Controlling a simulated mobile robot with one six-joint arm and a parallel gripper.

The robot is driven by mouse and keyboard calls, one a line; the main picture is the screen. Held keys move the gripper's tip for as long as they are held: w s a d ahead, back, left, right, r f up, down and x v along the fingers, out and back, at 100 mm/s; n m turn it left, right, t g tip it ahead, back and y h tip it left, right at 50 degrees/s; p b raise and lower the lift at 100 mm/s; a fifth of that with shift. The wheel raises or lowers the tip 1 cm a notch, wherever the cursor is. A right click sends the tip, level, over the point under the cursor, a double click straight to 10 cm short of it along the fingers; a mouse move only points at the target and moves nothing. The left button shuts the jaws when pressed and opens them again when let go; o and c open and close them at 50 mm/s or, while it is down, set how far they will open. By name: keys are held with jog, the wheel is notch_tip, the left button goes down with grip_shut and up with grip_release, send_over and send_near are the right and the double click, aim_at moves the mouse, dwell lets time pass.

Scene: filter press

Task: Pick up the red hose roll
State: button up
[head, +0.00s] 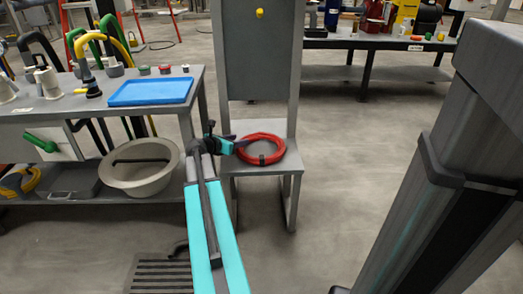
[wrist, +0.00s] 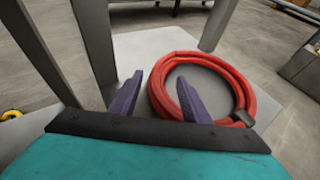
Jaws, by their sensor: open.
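The red hose roll (head: 261,149) lies flat on the seat of a grey metal stand (head: 292,158) in the head view. It is a coil with a dark band on its near side. In the wrist view the roll (wrist: 247,92) fills the right middle, on the pale seat (wrist: 142,48). My gripper (head: 241,142) is at the roll's left side. In the wrist view my gripper's purple fingers (wrist: 158,98) are open; the right finger overlaps the roll's left part in the picture, the left finger is outside it. I cannot tell whether they touch it.
A grey workbench (head: 140,112) on the left bears a blue tray (head: 151,91), hoses and fittings. A beige basin (head: 140,168) sits on its lower shelf. The stand's tall back panel (head: 254,60) rises behind the seat. Open floor (head: 340,140) lies to the right.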

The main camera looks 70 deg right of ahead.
aim_at(244, 138)
jog(key=shift+d+f, duration=0.1)
jog(key=shift+d, duration=0.1)
jog(key=shift+b+x, duration=1.65)
jog(key=shift+x, duration=0.95)
jog(key=shift+s+r, duration=0.1)
jog(key=shift+r, duration=0.1)
grip_shut()
